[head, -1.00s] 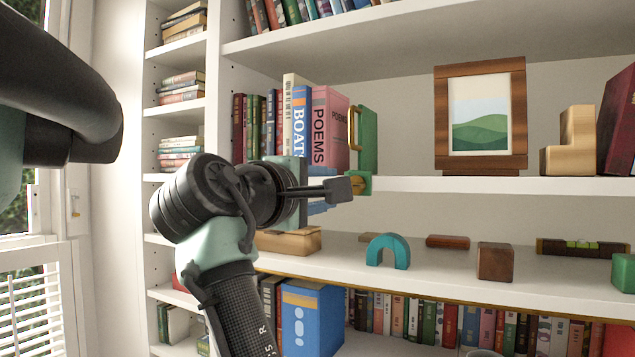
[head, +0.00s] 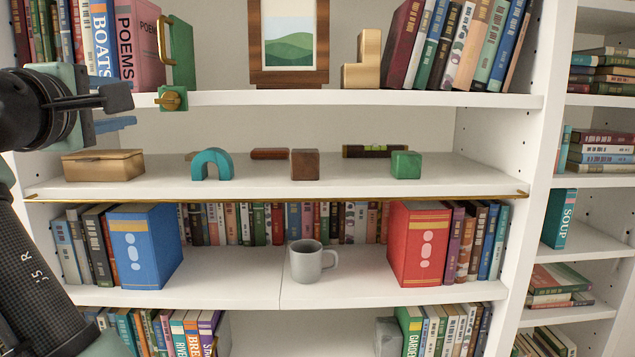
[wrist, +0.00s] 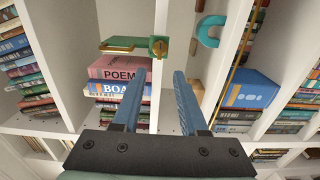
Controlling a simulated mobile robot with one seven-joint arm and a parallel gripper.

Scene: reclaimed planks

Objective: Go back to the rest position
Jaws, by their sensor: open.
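My gripper (wrist: 159,80) is open and empty in the wrist view, its two blue fingers apart. In the head view my gripper (head: 118,110) is at the left, in front of the shelves and just below the POEMS book (head: 137,45). Part of my arm is cut off by the left edge. I cannot tell how far the fingers are from the shelf edge.
The shelf below bears a wooden box (head: 103,165), a teal arch (head: 211,163) and blocks. A brass rail (head: 300,198) edges it. A grey mug (head: 306,262) stands lower, between books.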

